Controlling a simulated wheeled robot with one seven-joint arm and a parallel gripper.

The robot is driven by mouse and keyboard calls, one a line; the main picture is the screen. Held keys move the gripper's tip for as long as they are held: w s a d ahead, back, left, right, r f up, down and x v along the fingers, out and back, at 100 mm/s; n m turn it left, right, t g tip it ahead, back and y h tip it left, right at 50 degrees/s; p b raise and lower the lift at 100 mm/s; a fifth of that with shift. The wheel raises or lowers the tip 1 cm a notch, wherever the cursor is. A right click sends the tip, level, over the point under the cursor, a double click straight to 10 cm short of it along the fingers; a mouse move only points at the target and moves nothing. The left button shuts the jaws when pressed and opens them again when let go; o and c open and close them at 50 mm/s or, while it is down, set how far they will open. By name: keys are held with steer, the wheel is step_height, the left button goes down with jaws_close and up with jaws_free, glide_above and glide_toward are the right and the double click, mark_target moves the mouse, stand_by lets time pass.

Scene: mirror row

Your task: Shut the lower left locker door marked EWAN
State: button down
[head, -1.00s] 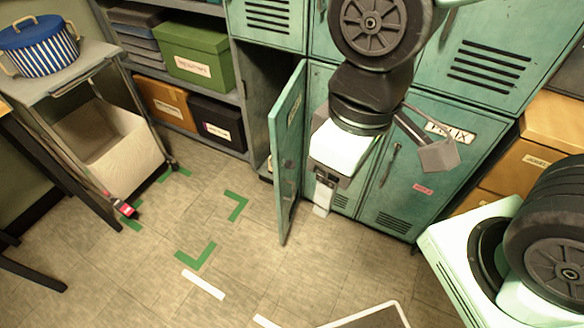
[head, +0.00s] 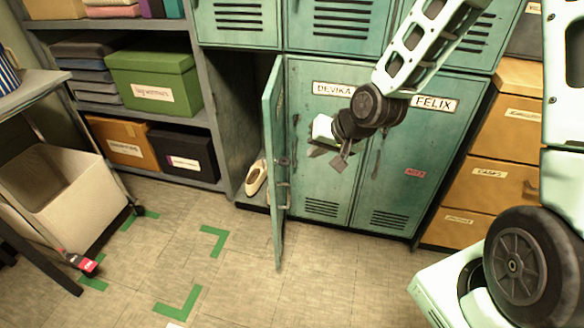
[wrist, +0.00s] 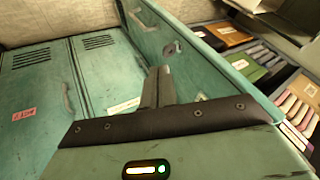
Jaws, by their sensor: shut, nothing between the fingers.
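The lower left locker door (head: 272,165) is green and stands wide open, jutting out from the row. Its name plate cannot be read from here. A pale shoe (head: 256,178) sits low inside the open locker (head: 240,120). My gripper (head: 338,162) is shut and empty. It is to the right of the open door, apart from it, in front of the closed door marked DEVIKA (head: 325,190). In the wrist view my shut fingers (wrist: 158,88) show in front of the open door (wrist: 160,32), which has a handle and a lock.
The closed FELIX door (head: 400,190) is to the right, with orange drawers (head: 490,185) beyond. Shelves with a green box (head: 153,80) stand left of the lockers. A pale bin (head: 55,190) is at the far left. The floor before the open door is clear, with green tape corners.

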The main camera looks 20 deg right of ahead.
mark_target(289, 163)
steer(key=x, duration=0.3)
steer(key=a+b+x, duration=0.1)
steer(key=x, duration=0.3)
steer(key=a+r+b+x, duration=0.1)
steer(key=x, duration=0.2)
steer(key=shift+w+a+f, duration=0.1)
steer(key=shift+w+f, duration=0.2)
steer(key=shift+w, duration=0.05)
steer(key=shift+w+a, duration=0.35)
steer(key=shift+a, duration=0.3)
